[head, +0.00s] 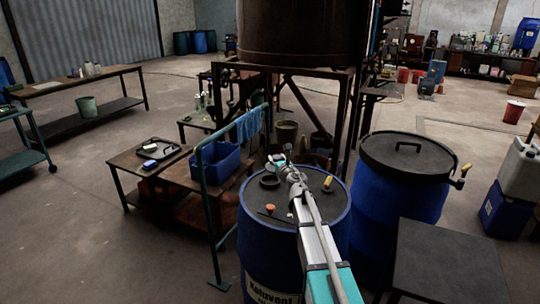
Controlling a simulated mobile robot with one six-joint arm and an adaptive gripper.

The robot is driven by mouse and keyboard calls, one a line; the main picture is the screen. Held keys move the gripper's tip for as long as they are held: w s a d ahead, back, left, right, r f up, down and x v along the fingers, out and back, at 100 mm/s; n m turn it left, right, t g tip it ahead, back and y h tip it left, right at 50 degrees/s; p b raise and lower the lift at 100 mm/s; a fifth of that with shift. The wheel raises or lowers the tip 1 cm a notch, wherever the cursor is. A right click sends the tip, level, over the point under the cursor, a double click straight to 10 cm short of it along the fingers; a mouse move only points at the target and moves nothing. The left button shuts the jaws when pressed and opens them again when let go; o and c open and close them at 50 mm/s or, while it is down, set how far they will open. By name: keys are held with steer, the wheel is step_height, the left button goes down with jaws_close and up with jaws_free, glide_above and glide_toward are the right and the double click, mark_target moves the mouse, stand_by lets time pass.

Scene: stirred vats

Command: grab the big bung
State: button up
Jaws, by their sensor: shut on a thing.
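My arm reaches over the top of a blue drum (294,255) with a printed label. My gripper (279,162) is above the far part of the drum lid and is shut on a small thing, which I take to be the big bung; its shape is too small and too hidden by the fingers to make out. A dark round ring (269,181) shows on the lid just below and left of the gripper. A small orange-topped piece (270,208) stands on the lid's near left, and a yellow piece (327,183) is near its right edge.
A second blue drum with a black lid (408,155) stands close on the right. A green rail with a blue cloth (248,124) stands left of the drum, by a blue crate (218,164). A large dark vat (300,35) on a frame is behind.

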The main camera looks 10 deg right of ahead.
steer(key=s+d+r+p, duration=0.1)
steer(key=s+r+p, duration=0.1)
steer(key=s, duration=0.4)
steer(key=shift+s+r, duration=0.15)
steer(key=shift+r, duration=0.3)
steer(key=shift+d, duration=0.1)
steer(key=shift+d+f, duration=0.1)
